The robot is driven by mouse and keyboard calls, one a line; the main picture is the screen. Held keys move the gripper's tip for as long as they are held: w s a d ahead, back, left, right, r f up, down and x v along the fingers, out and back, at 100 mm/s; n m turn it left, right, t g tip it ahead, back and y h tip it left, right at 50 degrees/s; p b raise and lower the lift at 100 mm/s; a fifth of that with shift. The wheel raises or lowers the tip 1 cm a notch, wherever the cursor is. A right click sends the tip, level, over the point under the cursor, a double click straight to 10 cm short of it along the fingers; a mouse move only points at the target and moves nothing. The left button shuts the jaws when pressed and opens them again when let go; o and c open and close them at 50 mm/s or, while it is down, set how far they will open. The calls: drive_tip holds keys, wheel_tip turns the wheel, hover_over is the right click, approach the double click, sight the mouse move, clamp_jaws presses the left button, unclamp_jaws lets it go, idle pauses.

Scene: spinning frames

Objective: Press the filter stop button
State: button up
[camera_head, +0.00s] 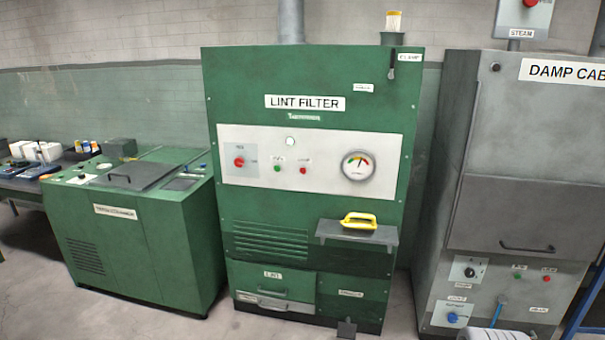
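The green lint filter cabinet (310,75) stands upright in the middle of the head view, with a white control panel (325,150) across its front. On the panel are a larger red knob or button (239,162) at the left, a small green button (277,168) and a small red button (303,170). The small labels by the buttons are too blurred to read, so I cannot tell for sure which is the stop. A round gauge (358,165) is at the right of the panel. My gripper is not in view, and nothing covers the panel.
A shelf (335,232) holding a yellow-handled tool (359,220) juts from the cabinet below the panel. A low green machine (150,220) stands left, a grey damp cabinet (530,160) right. A pedal (346,328) sits at the cabinet's foot. Floor shows in front.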

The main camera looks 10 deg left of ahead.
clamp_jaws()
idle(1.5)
